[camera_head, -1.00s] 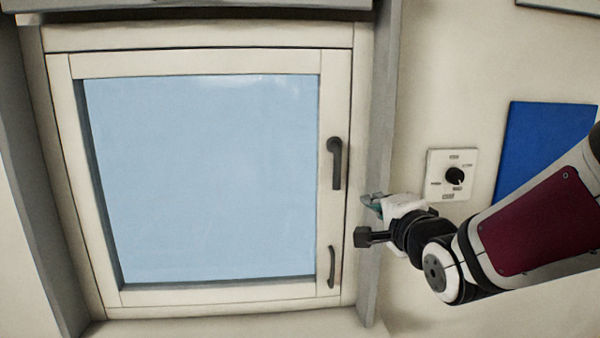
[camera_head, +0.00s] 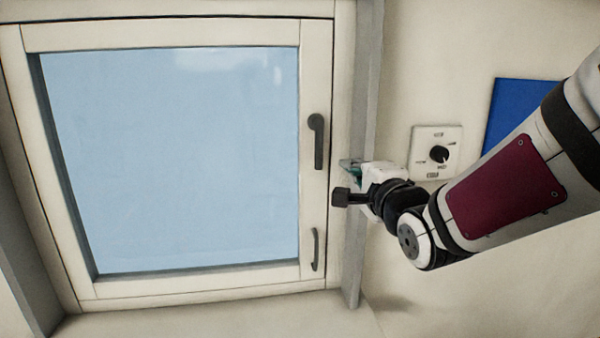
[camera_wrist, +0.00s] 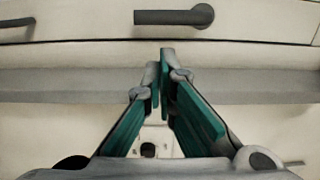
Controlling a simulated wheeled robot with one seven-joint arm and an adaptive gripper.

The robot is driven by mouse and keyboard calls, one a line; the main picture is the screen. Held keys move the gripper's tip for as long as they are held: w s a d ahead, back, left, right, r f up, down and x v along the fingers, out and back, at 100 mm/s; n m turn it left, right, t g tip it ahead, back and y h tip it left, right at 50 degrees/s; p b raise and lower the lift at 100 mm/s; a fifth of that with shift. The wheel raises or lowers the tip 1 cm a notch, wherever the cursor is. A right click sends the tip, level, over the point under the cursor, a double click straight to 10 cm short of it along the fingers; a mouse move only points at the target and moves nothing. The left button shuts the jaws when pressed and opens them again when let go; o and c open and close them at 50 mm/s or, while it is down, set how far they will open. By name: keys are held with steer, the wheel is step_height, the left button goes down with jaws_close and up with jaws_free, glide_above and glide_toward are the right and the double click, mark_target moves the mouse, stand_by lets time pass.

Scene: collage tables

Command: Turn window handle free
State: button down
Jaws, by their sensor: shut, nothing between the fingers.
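The dark window handle (camera_head: 317,145) sits on the right side of the white window frame (camera_head: 314,80). Its grip points straight down from a round pivot at the top. In the wrist view the handle (camera_wrist: 172,17) lies crosswise at the top, pivot to the right. My gripper (camera_head: 350,164) is to the right of the handle and slightly below its level, apart from it. In the wrist view my gripper (camera_wrist: 158,66) shows green-lined fingers, shut and empty, their tips below the handle. The window looks closed.
A curved dark pull (camera_head: 315,250) is below the handle on the frame. A grey upright edge (camera_head: 367,80) runs along the window's right side. A white dial plate (camera_head: 422,140) and a blue panel (camera_head: 510,105) are on the wall to the right.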

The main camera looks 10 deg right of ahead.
mark_target(317, 145)
steer(key=w, duration=0.8)
steer(key=shift+a+p, duration=0.2)
steer(key=shift+p, duration=0.2)
steer(key=shift+a+f+m+b, duration=0.2)
steer(key=shift+m+b, duration=0.1)
steer(key=shift+b, duration=0.15)
